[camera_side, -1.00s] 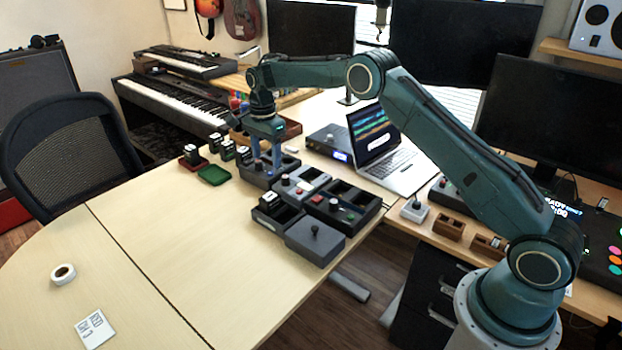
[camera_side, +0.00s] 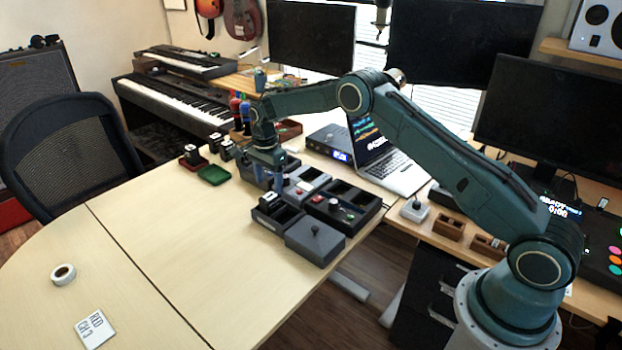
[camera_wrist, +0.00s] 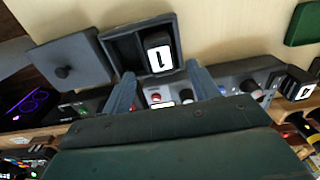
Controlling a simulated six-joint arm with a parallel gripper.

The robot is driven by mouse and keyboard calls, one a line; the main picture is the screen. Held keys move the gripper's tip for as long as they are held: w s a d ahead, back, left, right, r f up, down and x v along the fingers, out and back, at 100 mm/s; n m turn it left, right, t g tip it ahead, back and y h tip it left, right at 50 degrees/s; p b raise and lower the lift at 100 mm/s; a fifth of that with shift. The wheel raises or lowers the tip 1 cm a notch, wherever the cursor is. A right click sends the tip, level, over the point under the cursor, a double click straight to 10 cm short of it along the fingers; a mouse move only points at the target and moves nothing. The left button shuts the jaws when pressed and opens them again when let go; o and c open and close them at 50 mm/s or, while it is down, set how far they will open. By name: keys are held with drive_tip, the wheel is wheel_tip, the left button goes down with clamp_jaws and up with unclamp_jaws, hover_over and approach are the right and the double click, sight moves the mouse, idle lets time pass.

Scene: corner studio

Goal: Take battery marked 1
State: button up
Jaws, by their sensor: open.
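The battery marked 1 (camera_wrist: 159,56) is a dark block with a white label. It stands in one compartment of a dark two-compartment tray (camera_wrist: 113,33); the other compartment is empty. In the side view the battery's pale top (camera_side: 267,200) shows at the tray's back left. My gripper (camera_wrist: 160,69) is open and empty, its fingertips framing the battery's near side in the wrist view. In the side view my gripper (camera_side: 279,188) hangs just behind the tray. I cannot tell the exact gap to the battery.
A grey box with a knob (camera_side: 315,241) adjoins the tray. Control boxes (camera_side: 340,205) stand behind and right. Another labelled battery (camera_wrist: 300,86) is right in the wrist view. A green tray (camera_side: 213,175) and several dark blocks sit further left.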

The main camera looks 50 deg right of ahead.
sight(270, 196)
drive_tip(key=shift+f, duration=0.2)
drive_tip(key=shift+f, duration=2.45)
drive_tip(key=shift+c, duration=0.4)
drive_tip(key=shift+w, duration=0.1)
drive_tip(key=c, duration=1.2)
drive_tip(key=shift+r, duration=0.15)
wheel_tip(270, 196, up, 20)
